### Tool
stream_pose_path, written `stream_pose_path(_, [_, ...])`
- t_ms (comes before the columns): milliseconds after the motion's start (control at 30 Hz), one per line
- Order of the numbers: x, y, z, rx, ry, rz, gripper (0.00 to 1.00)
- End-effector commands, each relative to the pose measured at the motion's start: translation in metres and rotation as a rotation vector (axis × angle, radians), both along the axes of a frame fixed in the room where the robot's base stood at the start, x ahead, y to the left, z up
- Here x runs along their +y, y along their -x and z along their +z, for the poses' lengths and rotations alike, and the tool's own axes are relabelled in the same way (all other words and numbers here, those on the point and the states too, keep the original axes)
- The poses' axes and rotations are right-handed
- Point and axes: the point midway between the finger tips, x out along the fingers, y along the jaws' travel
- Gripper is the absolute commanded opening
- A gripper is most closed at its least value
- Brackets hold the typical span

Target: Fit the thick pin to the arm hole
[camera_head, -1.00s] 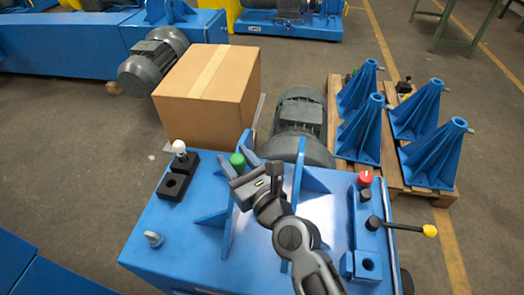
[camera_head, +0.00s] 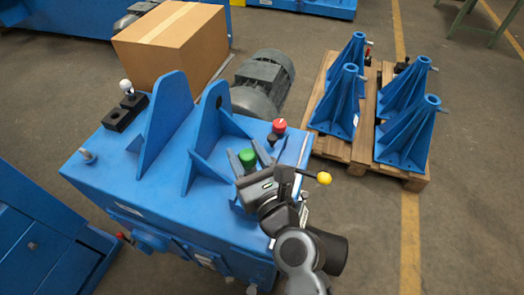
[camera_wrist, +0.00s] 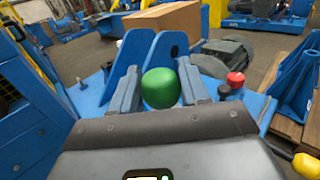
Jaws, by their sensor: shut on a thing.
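My gripper (camera_head: 250,171) is shut on a pin with a green knob (camera_head: 247,157). The wrist view shows this green knob (camera_wrist: 160,88) between the two fingers; the pin's shank is hidden. I take it to be the thick pin. My gripper is above the right part of the blue machine, right of two upright blue plates. The right plate (camera_head: 208,125) has a dark round hole near its top. A lever with a yellow knob (camera_head: 324,177) sticks out just right of my gripper; its base is hidden behind my arm. I cannot make out the arm hole.
A red knob (camera_head: 279,126) stands on the machine behind my gripper. A black block (camera_head: 115,116) with a white knob is at its left end. A cardboard box (camera_head: 170,42), a grey motor (camera_head: 263,82) and a pallet (camera_head: 355,155) with blue stands lie behind.

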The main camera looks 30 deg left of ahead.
Motion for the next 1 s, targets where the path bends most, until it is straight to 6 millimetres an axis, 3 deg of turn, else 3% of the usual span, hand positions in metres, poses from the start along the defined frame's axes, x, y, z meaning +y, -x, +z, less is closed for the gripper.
stream_pose_path(533, [0.001,0.001,0.002,0.001,-0.003,0.003,0.04])
stream_pose_path(1000, [0.001,0.001,-0.037,0.001,-0.003,0.004,0.04])
